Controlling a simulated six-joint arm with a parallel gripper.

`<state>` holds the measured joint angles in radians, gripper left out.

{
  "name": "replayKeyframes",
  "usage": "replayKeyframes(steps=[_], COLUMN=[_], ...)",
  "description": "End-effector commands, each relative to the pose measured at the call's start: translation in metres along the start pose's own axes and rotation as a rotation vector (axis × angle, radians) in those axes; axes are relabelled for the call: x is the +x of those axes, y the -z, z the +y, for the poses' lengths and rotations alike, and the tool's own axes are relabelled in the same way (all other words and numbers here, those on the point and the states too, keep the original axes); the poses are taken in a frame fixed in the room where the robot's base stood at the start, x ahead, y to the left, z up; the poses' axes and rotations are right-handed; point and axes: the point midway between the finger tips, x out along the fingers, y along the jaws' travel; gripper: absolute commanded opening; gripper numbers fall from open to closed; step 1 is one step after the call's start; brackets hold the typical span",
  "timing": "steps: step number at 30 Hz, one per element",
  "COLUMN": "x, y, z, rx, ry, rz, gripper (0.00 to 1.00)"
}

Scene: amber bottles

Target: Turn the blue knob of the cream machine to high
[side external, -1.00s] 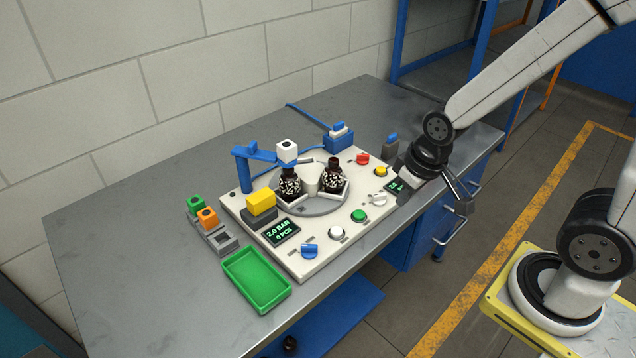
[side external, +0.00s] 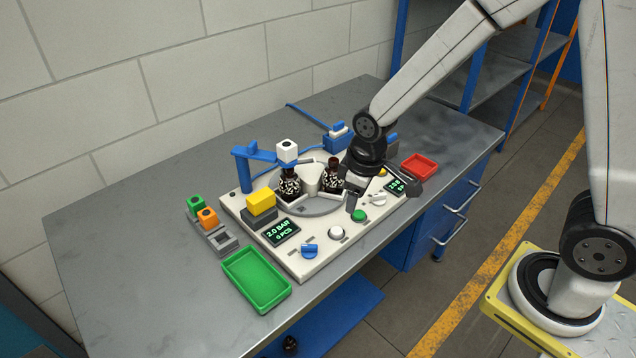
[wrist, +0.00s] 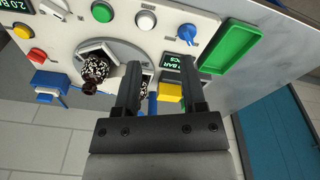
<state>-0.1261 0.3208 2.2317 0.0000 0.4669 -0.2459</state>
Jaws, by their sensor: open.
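The blue knob (side external: 309,251) sits at the front-left corner of the cream machine (side external: 333,251), beside a display reading 2.0 BAR. I cannot read its setting. My gripper (side external: 380,195) is open and empty above the right part of the machine, near the green button, to the right of and behind the knob. In the wrist view the blue knob (wrist: 187,32) shows just beyond the tip of the right finger, apart from my gripper (wrist: 160,68). My arm hides part of the machine's right back.
A white button (side external: 337,232), green button (side external: 359,215) and white knob (side external: 378,199) line the front edge. Amber bottles (side external: 289,182) stand on the turntable, near a blue post arm (side external: 243,170). A green tray (side external: 257,280) and red tray (side external: 419,166) flank the machine.

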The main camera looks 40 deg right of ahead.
Motion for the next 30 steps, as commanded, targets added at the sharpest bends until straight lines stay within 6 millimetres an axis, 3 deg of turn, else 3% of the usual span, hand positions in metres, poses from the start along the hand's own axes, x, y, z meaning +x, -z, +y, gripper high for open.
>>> replayKeyframes(steps=[6, 13, 30], x=[0.033, 0.061, 0.077], y=[0.041, 0.067, 0.074], z=[-0.019, -0.038, -0.044], rx=[-0.201, -0.361, -0.414], ry=[0.025, 0.047, 0.055], rz=[-0.057, -0.099, -0.112], gripper=[0.53, 0.53, 0.53])
